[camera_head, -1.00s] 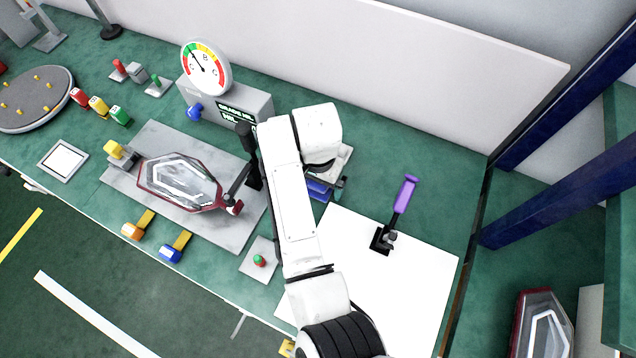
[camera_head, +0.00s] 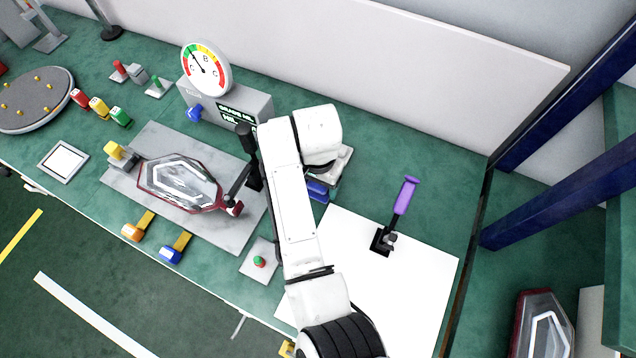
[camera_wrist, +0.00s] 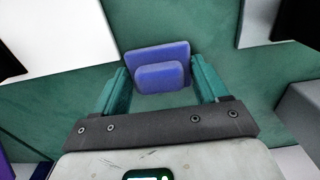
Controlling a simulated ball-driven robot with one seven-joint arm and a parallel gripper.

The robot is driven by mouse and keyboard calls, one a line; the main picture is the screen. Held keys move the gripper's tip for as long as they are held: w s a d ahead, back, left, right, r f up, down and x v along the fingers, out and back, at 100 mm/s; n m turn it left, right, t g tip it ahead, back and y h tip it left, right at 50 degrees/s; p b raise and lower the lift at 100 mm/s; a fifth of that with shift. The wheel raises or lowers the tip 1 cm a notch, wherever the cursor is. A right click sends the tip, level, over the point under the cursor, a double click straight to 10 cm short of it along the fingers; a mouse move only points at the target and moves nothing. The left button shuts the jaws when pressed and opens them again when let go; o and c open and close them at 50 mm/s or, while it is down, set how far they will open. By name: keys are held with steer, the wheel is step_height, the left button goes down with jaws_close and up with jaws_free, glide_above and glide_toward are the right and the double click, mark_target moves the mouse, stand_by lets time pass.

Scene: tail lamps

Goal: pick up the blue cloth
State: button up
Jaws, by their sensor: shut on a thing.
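The blue cloth (camera_wrist: 160,76) is between the two teal fingers of my gripper (camera_wrist: 160,72) in the wrist view. It shows as a raised, rounded pad in front of a wider flat blue piece. My gripper is shut on the cloth, low over the green bench. In the head view a small blue part of the cloth (camera_head: 318,190) shows just right of my white arm. My arm hides most of my gripper there.
A white sheet (camera_head: 400,290) with a purple-handled lever (camera_head: 405,195) lies to the right. A grey plate with a lamp (camera_head: 180,183) and a black-handled clamp (camera_head: 245,140) is to the left. The gauge box (camera_head: 225,103) stands behind. Bare green bench lies at the back right.

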steer(key=shift+r, duration=0.1)
steer(key=shift+r, duration=0.6)
steer(key=s+d+r+p, duration=0.3)
steer(key=s+r+p, duration=0.6)
steer(key=s+r, duration=0.2)
steer(key=shift+s+r, duration=0.35)
steer(key=shift+s, duration=0.9)
